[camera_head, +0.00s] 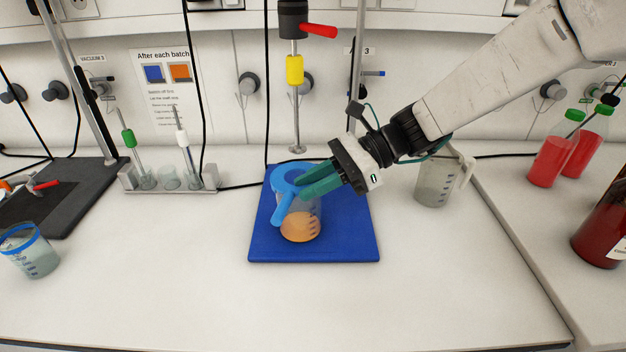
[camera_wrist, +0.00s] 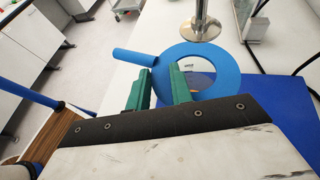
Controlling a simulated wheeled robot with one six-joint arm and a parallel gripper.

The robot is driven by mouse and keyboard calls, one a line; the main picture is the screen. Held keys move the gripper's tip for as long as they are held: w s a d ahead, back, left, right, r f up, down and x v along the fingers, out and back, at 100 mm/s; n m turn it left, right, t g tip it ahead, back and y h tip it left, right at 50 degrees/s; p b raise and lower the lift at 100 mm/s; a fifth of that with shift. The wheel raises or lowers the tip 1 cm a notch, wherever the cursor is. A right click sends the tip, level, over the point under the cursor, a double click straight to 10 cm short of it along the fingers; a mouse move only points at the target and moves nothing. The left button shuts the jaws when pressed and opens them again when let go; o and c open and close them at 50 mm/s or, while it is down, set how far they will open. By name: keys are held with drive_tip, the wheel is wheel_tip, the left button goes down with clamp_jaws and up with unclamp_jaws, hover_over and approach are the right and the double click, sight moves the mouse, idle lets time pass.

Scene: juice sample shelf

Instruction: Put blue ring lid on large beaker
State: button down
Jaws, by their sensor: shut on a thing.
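The blue ring lid (camera_head: 281,178) has a wide hole and a stubby handle. My gripper (camera_head: 303,187), with green fingers, is shut on it. In the wrist view, the lid (camera_wrist: 227,60) lies just past my fingertips (camera_wrist: 161,69), with its handle pointing left. The large beaker (camera_head: 300,226) stands upright on a blue mat (camera_head: 345,248) and holds orange liquid. The lid is over the beaker's top and hides most of its rim. I cannot tell whether lid and rim touch.
A stirrer with a yellow collar (camera_head: 295,70) and metal shaft hangs behind the beaker. A beaker (camera_head: 436,184) stands right of the mat, and a blue-rimmed one (camera_head: 33,256) stands far left. A probe rack (camera_head: 168,190) stands behind. The front bench is clear.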

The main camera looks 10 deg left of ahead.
drive_tip(key=shift+f, duration=0.1)
drive_tip(key=c, duration=1.2)
unclamp_jaws()
drive_tip(key=shift+o, duration=0.2)
